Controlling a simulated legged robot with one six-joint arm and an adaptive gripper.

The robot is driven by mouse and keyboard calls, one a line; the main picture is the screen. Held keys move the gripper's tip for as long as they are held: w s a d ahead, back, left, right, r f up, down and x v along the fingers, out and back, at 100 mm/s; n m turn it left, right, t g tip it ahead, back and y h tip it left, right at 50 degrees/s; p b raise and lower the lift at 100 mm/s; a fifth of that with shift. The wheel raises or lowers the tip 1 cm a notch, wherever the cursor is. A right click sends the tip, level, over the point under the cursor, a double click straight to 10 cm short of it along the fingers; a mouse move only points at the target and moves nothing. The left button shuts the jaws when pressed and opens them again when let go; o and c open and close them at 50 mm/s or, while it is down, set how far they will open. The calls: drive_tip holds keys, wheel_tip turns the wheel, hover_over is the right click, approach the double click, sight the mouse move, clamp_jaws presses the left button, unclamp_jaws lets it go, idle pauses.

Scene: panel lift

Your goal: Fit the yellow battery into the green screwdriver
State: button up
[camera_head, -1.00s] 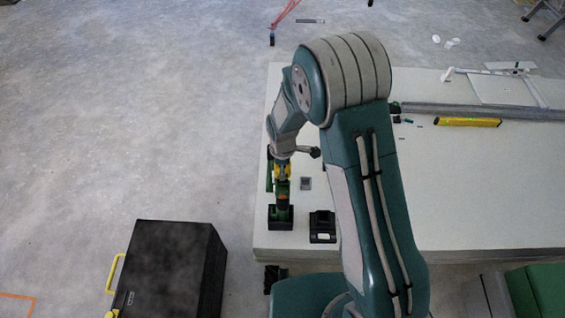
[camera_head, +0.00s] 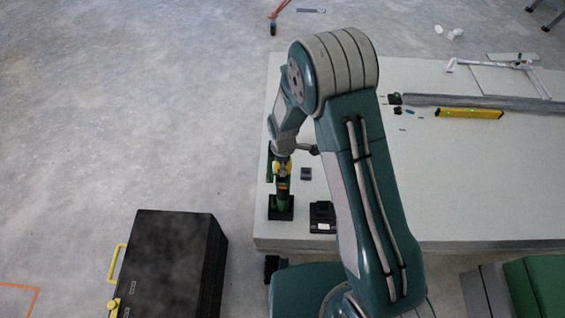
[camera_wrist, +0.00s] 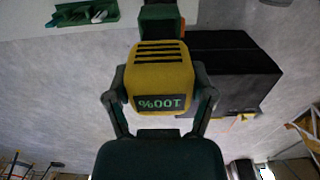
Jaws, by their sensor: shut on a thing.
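My gripper (camera_wrist: 160,98) is shut on the yellow battery (camera_wrist: 160,80), with one finger on each side; its face reads 100%. In the head view the battery (camera_head: 283,168) is at the lower end of my arm, directly above the green screwdriver (camera_head: 282,192). The screwdriver stands upright in a black stand (camera_head: 281,209) near the table's left edge. In the wrist view a green part of the screwdriver (camera_wrist: 159,18) shows just beyond the battery. The battery hides where they meet, so I cannot tell whether it is seated.
A black charger-like block (camera_head: 322,216) and a small grey box (camera_head: 306,173) sit right of the stand. A green tray (camera_wrist: 85,15) is close by. A yellow level (camera_head: 468,113) lies farther right. A black case (camera_head: 172,262) stands on the floor at left.

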drive_tip(key=shift+f, duration=0.6)
idle(1.1)
drive_tip(key=shift+f, duration=0.35)
drive_tip(key=shift+f, duration=1.2)
idle(0.4)
drive_tip(key=o, duration=1.2)
